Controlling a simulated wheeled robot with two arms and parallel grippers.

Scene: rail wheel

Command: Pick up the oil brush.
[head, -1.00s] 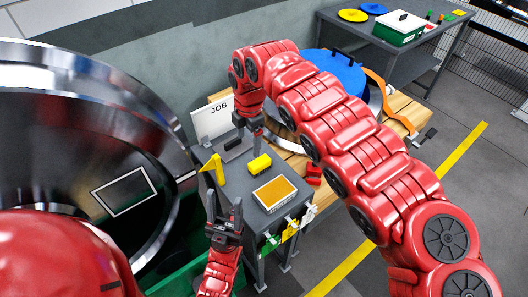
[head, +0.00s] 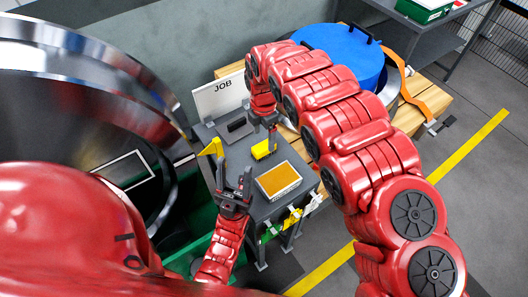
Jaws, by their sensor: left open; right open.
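I cannot tell for sure which small item on the grey cart (head: 259,212) is the oil brush. A yellow block with a dark part (head: 261,150) lies near the middle of the cart top. A thin upright yellow piece (head: 213,147) is at the cart's left edge. My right gripper (head: 269,138) is open, pointing down just over the yellow block; its fingers partly cover the block. My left gripper (head: 234,174) is open and empty, fingers pointing away from me, just below the upright yellow piece.
A tray with an orange pad (head: 279,180) lies at the cart's front. A dark block (head: 237,125) and a JOB sign (head: 221,96) are at its back. A large shiny metal wheel (head: 110,75) stands left. A blue lid (head: 340,52) sits on a wooden pallet (head: 432,101).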

